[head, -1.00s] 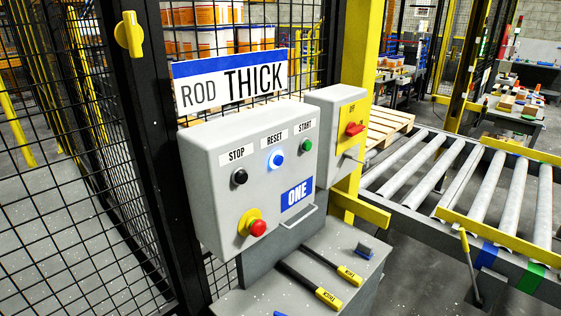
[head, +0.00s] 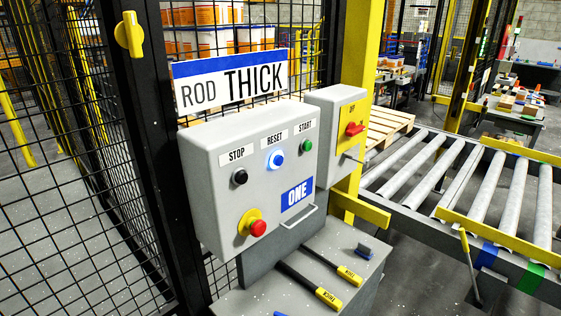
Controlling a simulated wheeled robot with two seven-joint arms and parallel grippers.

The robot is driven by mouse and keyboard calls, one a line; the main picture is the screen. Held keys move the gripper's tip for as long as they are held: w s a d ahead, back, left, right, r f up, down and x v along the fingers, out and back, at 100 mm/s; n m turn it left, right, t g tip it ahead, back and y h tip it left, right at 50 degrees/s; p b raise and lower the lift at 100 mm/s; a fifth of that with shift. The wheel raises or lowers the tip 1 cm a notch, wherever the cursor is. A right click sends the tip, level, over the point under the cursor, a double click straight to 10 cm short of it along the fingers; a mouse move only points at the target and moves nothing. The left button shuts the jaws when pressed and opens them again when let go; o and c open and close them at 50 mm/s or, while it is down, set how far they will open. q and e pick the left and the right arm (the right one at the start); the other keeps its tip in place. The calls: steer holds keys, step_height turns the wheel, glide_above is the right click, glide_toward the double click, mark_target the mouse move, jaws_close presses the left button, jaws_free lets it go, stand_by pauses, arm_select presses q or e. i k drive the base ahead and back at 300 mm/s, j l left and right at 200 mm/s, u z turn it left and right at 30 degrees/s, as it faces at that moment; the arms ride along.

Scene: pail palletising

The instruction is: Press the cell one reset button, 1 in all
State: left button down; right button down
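The cell one control box (head: 205,175) is light grey and carries a blue ONE label (head: 296,194). Its reset button (head: 276,159) is blue, looks lit, and sits under the RESET label between the black stop button (head: 239,177) and the green start button (head: 306,146). A red mushroom button on a yellow base (head: 257,227) is lower on the same face. Nothing covers the reset button. Neither of my grippers shows in the head view.
A sign reading ROD THICK (head: 232,82) stands above the box. A grey box with a red switch (head: 354,129) is at its right. Below, two yellow-ended rods (head: 326,297) lie on a grey stand. Black mesh fence is at left, a roller conveyor (head: 415,165) at right.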

mark_target(278, 160)
steer(key=k+l+z, duration=0.25)
steer(key=k+l, duration=0.25)
steer(key=l, duration=0.25)
steer(key=k+l+z, duration=0.15)
steer(key=l, duration=0.25)
steer(key=k+l+z, duration=0.15)
steer(key=k+l, duration=0.15)
steer(key=l, duration=0.1)
